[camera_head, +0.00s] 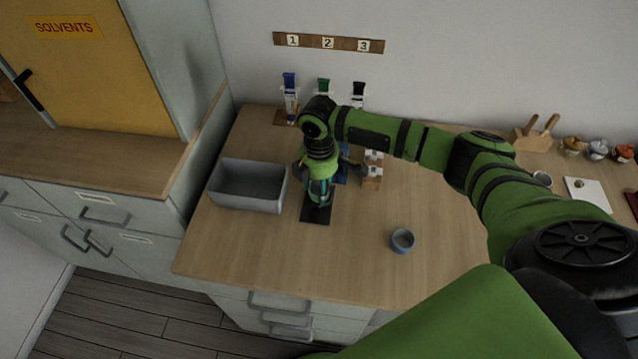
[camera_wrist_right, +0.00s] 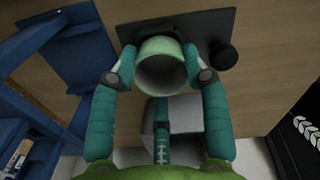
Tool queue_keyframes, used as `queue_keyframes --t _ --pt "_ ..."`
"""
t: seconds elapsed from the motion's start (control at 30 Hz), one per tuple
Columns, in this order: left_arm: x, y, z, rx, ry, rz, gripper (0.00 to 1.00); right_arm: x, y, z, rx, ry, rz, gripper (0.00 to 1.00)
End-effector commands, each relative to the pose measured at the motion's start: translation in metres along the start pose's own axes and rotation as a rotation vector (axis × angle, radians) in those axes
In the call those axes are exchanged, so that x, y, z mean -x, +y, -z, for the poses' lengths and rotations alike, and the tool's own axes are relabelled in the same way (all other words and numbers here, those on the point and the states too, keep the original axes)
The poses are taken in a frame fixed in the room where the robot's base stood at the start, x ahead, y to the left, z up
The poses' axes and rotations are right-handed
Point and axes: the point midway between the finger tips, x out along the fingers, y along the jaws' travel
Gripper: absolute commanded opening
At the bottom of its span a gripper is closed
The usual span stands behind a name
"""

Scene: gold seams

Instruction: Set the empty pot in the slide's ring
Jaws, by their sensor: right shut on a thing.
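My right gripper (camera_head: 319,188) is shut on the small pot. In the right wrist view the pale green, round pot (camera_wrist_right: 162,66) sits between the teal fingertips (camera_wrist_right: 161,66), its open mouth toward the camera and its inside looking empty. A dark flat plate (camera_head: 315,214) lies on the bench below the gripper; it also shows behind the pot in the wrist view (camera_wrist_right: 190,22), with a black round knob (camera_wrist_right: 222,55) beside it. No ring shows clearly, and I cannot tell whether the pot touches the plate. My left gripper is not in view.
A grey open bin (camera_head: 247,186) stands just left of the gripper. A small blue-grey cup (camera_head: 402,240) stands at the front right. Blue, green and black-topped dispensers line the wall behind, under a numbered strip (camera_head: 328,43). The front bench is mostly clear.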

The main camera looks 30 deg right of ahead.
Motion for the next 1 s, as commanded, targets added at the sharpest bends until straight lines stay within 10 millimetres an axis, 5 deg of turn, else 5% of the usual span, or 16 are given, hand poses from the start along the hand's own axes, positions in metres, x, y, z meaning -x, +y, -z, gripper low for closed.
queue_keyframes --t 1.0 --pt "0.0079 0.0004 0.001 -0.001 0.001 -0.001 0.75 -0.0009 0.0 0.0002 0.0 0.0 0.0 0.32"
